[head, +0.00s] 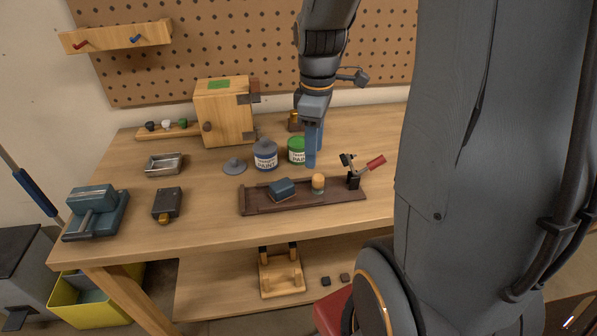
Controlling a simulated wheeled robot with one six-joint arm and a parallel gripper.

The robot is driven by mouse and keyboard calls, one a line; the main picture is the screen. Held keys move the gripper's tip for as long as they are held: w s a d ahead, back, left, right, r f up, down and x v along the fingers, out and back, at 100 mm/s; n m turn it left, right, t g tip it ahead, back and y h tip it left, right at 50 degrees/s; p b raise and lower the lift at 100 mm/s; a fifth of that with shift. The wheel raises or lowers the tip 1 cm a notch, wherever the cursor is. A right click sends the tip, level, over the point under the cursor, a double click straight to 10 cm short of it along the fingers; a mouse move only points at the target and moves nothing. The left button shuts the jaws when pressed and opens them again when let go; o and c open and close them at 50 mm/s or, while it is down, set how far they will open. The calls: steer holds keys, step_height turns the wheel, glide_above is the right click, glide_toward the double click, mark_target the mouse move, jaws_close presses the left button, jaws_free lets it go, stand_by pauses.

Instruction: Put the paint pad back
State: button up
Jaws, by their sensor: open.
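A small dark-blue block (282,188), which looks like the paint pad, sits on a long dark-brown tray (253,203) near the front of the workbench. My gripper (314,158) points down with blue fingers, open and empty. In the picture it is above and right of the block, over the tray's back edge. Its height above the bench is hard to judge. A round wooden-topped piece (318,182) stands on the tray right of the block, apart from it. My gripper hides part of the green-lidded paint can (296,149).
A toggle clamp (353,172) with a red handle rises at the tray's right end. A grey-lidded paint can (265,155), a grey cone-shaped piece (235,166) and a wooden cabinet (222,110) stand behind. A metal tin (165,165) and a teal vise (97,213) are left.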

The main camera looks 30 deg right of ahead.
steer(key=s+a+f+m+t, duration=0.1)
steer(key=s+a+f+m, duration=0.2)
steer(key=s+a+m, duration=0.3)
steer(key=a+m, duration=0.3)
steer(key=a, duration=0.1)
steer(key=shift+s+a+m, duration=0.2)
steer(key=shift+s+m, duration=0.1)
steer(key=shift+s, duration=0.05)
